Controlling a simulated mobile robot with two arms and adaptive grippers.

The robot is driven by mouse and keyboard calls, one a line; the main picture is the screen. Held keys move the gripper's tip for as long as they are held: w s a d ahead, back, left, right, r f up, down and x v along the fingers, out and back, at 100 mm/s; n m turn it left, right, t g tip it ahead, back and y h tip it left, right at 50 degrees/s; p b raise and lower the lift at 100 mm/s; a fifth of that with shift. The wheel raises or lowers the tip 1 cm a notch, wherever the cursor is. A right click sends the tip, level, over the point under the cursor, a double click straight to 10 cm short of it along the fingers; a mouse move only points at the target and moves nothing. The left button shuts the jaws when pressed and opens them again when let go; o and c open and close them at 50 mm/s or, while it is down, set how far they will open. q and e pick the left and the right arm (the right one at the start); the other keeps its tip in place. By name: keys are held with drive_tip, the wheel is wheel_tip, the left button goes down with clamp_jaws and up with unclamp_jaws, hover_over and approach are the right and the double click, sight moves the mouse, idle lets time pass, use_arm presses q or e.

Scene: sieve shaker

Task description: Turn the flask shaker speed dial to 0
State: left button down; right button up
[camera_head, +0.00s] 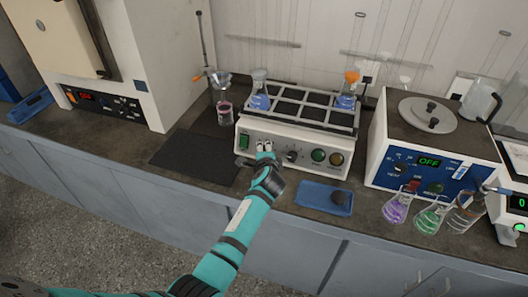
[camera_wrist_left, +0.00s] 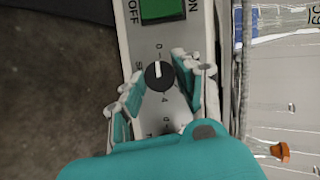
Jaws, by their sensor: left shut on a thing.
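The flask shaker (camera_head: 318,136) is a white box with a rack on top, and blue-filled flasks stand at the rack's two ends. My left gripper (camera_head: 264,147) is at its front panel, just right of the green switch (camera_head: 244,141). In the left wrist view the black speed dial (camera_wrist_left: 159,75) sits between the fingers of my left gripper (camera_wrist_left: 161,80), which are shut on it. The dial's white pointer faces up in that view, towards the printed 0. The fingers hide the dial in the head view. My right gripper is not in view.
A second black knob (camera_head: 292,156) and round green and amber buttons are on the same panel. A blue tray (camera_head: 324,197) lies in front of the shaker. A dark mat (camera_head: 195,158) lies to its left. A water bath (camera_head: 431,150) and several flasks stand at the right.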

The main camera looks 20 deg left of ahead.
use_arm(q)
drive_tip(key=c, duration=0.9)
unclamp_jaws()
drive_tip(key=shift+c, duration=0.2)
drive_tip(key=shift+s, duration=0.15)
drive_tip(key=v, duration=1.1)
drive_tip(key=shift+s+d+r, duration=0.15)
drive_tip(key=shift+s, duration=0.2)
